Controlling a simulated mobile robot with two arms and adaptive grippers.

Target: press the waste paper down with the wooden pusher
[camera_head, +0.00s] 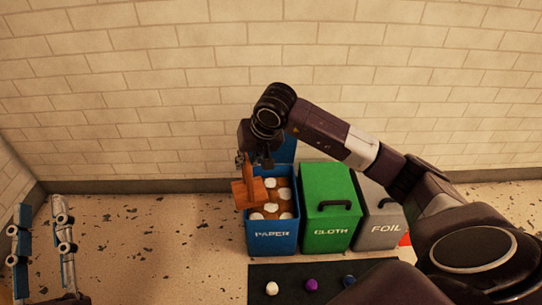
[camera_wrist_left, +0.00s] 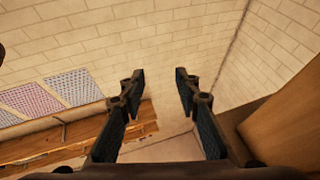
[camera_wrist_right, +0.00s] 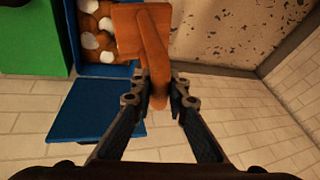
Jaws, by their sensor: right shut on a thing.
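The wooden pusher (camera_head: 248,190) is a brown block with a handle. My right gripper (camera_head: 256,160) is shut on its handle and holds it over the left part of the open blue PAPER bin (camera_head: 272,240). In the right wrist view the pusher (camera_wrist_right: 143,32) is between the fingers of the right gripper (camera_wrist_right: 159,92), and its block covers part of the bin's opening. The waste paper (camera_head: 284,196) shows as white crumpled balls among brown pieces inside the bin. My left gripper (camera_head: 42,235) is open and empty, far left of the bins; its fingers are apart in the left wrist view (camera_wrist_left: 160,85).
A green CLOTH bin (camera_head: 328,205) and a grey FOIL bin (camera_head: 378,215), both lidded, stand right of the PAPER bin. The raised blue lid (camera_wrist_right: 100,108) is behind the PAPER bin. A dark mat (camera_head: 325,275) with small balls lies in front. The floor at left is clear.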

